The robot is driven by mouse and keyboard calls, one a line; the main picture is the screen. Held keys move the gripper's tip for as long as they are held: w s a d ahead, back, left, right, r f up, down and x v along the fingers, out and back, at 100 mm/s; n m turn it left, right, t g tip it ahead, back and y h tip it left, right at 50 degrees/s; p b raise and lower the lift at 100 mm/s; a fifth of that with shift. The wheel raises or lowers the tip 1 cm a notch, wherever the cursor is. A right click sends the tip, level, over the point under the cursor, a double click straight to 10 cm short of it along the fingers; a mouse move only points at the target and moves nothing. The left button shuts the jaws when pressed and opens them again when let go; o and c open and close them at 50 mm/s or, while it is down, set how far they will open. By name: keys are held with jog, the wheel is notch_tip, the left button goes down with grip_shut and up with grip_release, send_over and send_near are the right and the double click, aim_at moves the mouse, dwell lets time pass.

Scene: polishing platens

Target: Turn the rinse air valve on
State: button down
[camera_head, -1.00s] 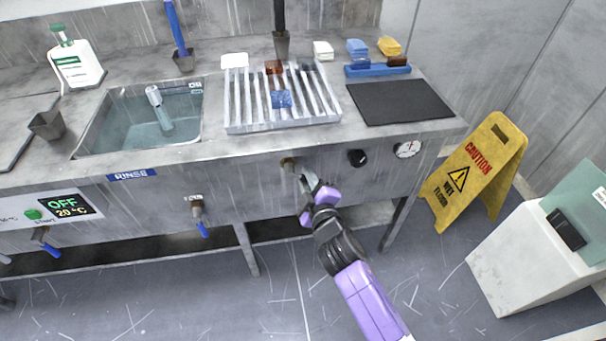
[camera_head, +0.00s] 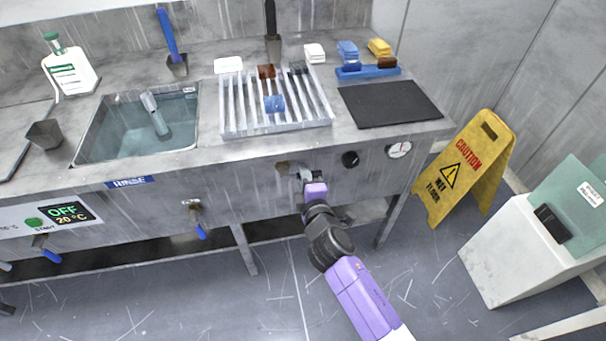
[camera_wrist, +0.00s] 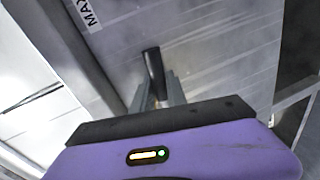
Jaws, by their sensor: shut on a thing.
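A brass valve fitting (camera_head: 283,168) sits on the front panel of the steel bench, below the slatted rack. My gripper (camera_head: 307,175) is at this valve, just right of the fitting, and hides most of its handle. In the wrist view the black valve handle (camera_wrist: 154,72) stands up between the grey fingers, with a bit of brass (camera_wrist: 155,100) behind it. My gripper (camera_wrist: 160,92) is shut on this handle. No label for this valve can be read.
A black knob (camera_head: 350,159) and a round gauge (camera_head: 399,150) are right of the valve. A yellow caution sign (camera_head: 462,172) stands on the floor at right.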

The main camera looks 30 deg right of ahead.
jog(key=c, duration=1.3)
grip_release()
jog(key=shift+v, duration=3.95)
jog(key=shift+f, duration=0.1)
